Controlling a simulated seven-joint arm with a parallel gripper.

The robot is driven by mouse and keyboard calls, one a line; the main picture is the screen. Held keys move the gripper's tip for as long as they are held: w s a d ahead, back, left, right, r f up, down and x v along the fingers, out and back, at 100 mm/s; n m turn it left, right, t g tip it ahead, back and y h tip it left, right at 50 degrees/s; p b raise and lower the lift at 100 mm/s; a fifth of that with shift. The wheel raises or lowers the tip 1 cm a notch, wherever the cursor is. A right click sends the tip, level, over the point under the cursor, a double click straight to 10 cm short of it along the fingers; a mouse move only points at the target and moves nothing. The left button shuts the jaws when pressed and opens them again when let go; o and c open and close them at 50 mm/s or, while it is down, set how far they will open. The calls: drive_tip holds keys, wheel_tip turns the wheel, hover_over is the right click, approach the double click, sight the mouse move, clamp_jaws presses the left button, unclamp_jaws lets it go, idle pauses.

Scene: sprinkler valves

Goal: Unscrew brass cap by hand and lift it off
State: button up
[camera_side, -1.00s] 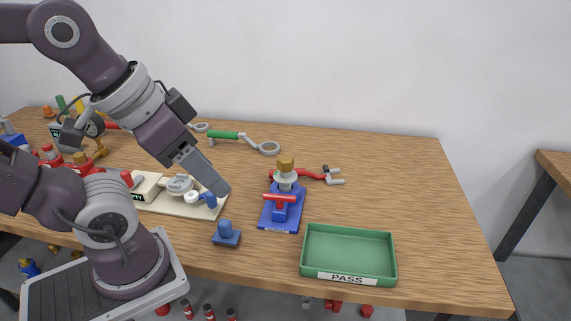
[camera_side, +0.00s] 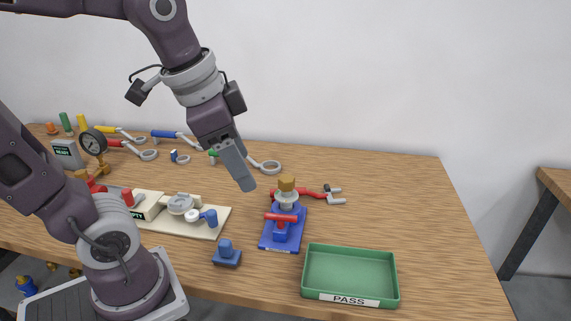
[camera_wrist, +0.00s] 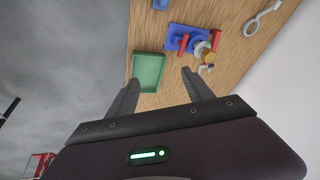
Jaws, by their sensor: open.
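The brass cap (camera_side: 286,183) sits on top of a grey collar on the sprinkler valve (camera_side: 283,226), which has a red handle and stands upright on a blue base. My gripper (camera_side: 247,187) is left of the cap at about its height in the side view, apart from it and pointing down at a tilt. In the wrist view my gripper (camera_wrist: 163,85) shows two spread fingers with nothing between them. The cap (camera_wrist: 202,48) shows beyond the right fingertip there, near the blue base (camera_wrist: 180,33).
A green tray marked PASS (camera_side: 350,272) lies right of the valve near the front edge. A red-handled wrench (camera_side: 320,194) lies behind the valve. A small blue block (camera_side: 227,254) and a cream fixture board (camera_side: 180,226) are to the left. The table's right side is clear.

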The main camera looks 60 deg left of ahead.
drive_tip(key=w+a+m+g, duration=0.1)
drive_tip(key=w+a+m, duration=0.2)
drive_tip(key=w, duration=0.3)
drive_tip(key=m+g, duration=0.3)
drive_tip(key=m, duration=0.6)
hover_over(285, 179)
drive_tip(key=f, duration=1)
drive_tip(key=shift+w+a+f, duration=0.2)
drive_tip(key=shift+w+a, duration=0.05)
drive_tip(key=shift+a, duration=0.15)
wheel_tip(285, 179, down, 7)
drive_tip(key=shift+r, duration=0.1)
clamp_jaws()
drive_tip(key=n, duration=0.6)
drive_tip(key=shift+s+d, duration=0.1)
drive_tip(key=shift+s, duration=0.05)
drive_tip(key=n, duration=0.3)
drive_tip(key=shift+r, duration=0.1)
drive_tip(key=n, duration=0.6)
drive_tip(key=shift+d+n, duration=0.2)
drive_tip(key=shift+n, duration=0.1)
drive_tip(key=shift+s+r, duration=0.1)
drive_tip(key=shift+r, duration=1.9)
